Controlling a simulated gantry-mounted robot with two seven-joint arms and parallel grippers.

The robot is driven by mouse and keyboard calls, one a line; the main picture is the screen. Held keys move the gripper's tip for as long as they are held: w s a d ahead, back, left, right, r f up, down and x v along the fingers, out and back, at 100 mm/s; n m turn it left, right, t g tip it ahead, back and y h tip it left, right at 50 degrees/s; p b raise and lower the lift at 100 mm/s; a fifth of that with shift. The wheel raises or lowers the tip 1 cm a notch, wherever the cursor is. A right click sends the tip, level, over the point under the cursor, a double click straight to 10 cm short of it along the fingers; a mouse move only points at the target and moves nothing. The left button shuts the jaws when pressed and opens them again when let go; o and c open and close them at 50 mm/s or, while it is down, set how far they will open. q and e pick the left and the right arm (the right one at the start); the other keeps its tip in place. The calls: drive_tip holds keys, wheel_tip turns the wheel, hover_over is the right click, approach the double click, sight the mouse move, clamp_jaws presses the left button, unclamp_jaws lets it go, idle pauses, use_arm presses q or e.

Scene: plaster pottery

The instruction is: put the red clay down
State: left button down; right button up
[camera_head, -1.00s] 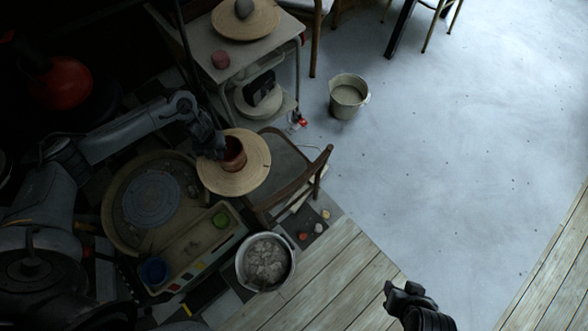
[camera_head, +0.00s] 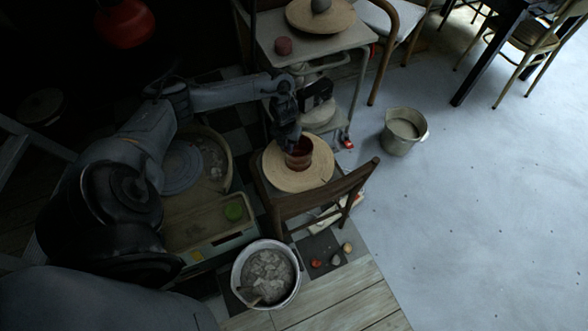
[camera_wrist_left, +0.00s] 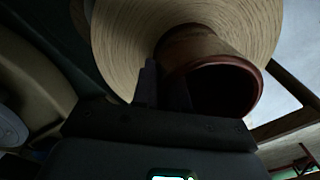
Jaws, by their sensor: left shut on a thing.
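The red clay (camera_head: 299,153) is a reddish-brown, open-topped pot at a round pale wooden board (camera_head: 270,170) on a chair. My left gripper (camera_head: 289,140) reaches down to the pot from the upper left and is shut on its wall. In the left wrist view the pot (camera_wrist_left: 215,65) has its dark opening toward the camera, with the board (camera_wrist_left: 120,35) behind it. The left gripper's fingers (camera_wrist_left: 163,85) are against the pot's near side. I cannot tell whether the pot's base touches the board. My right gripper is not in view.
The wooden chair's back (camera_head: 330,190) stands close to the right of the board. A pottery wheel (camera_head: 182,168) is at the left, and a bucket of grey clay (camera_head: 267,274) is below. Open floor lies right, beyond another bucket (camera_head: 403,131).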

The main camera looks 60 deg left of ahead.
use_arm(q)
wheel_tip(320, 180, down, 4)
drive_tip(key=shift+w+d+r+b, duration=0.1)
drive_tip(key=shift+r+b, duration=0.05)
drive_tip(key=shift+b, duration=0.7)
drive_tip(key=shift+f+b, duration=1.45)
drive_tip(key=shift+f, duration=1.45)
drive_tip(key=shift+r, duration=0.1)
drive_tip(key=c, duration=1.1)
unclamp_jaws()
drive_tip(key=shift+f, duration=0.2)
drive_tip(key=shift+c, duration=0.2)
